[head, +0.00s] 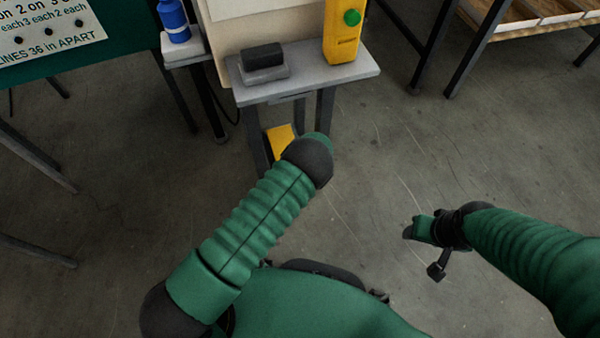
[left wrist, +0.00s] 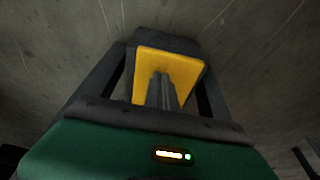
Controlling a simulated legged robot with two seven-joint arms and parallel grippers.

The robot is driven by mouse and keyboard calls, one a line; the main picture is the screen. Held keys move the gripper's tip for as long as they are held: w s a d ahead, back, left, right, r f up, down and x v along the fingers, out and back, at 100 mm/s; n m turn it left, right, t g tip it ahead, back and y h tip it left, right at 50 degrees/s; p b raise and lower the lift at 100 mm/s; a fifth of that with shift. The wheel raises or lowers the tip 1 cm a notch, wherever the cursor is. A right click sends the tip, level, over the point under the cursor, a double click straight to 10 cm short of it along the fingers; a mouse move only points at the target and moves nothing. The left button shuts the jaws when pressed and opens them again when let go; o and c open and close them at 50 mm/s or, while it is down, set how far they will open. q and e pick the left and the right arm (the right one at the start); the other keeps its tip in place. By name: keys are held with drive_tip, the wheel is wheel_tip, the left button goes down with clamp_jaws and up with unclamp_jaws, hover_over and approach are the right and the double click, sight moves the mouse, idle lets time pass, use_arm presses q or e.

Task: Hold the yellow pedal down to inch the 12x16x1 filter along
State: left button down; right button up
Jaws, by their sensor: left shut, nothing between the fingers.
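The yellow pedal (head: 279,139) is on the floor side under the small grey table, partly hidden by my left arm in the head view. In the left wrist view the yellow pedal (left wrist: 185,66) fills the middle, within a dark frame. My left gripper (left wrist: 161,78) is shut and empty, its fingers pointing at the pedal plate and overlapping it; I cannot tell whether they touch or press it. In the head view my left fingers are hidden behind the wrist. My right gripper (head: 410,232) hangs over bare floor at the right; its jaws are unclear. I cannot identify the 12x16x1 filter.
The grey table (head: 345,70) carries a dark block (head: 262,56) and a yellow control box (head: 342,32) with a green button. A blue bottle (head: 174,20) stands at its left. A shelf (head: 510,18) is at upper right. Floor at the right is clear.

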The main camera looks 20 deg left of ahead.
use_arm(q)
drive_tip(key=p+v, duration=0.6)
drive_tip(key=v, duration=0.6)
drive_tip(key=shift+d, duration=0.2)
use_arm(e)
wheel_tip(320, 180, up, 8)
drive_tip(key=d, duration=0.1)
drive_tip(key=shift+s, duration=0.15)
use_arm(q)
drive_tip(key=shift+s+a+r, duration=0.1)
use_arm(e)
drive_tip(key=shift+a+f, duration=0.1)
drive_tip(key=shift+a, duration=0.05)
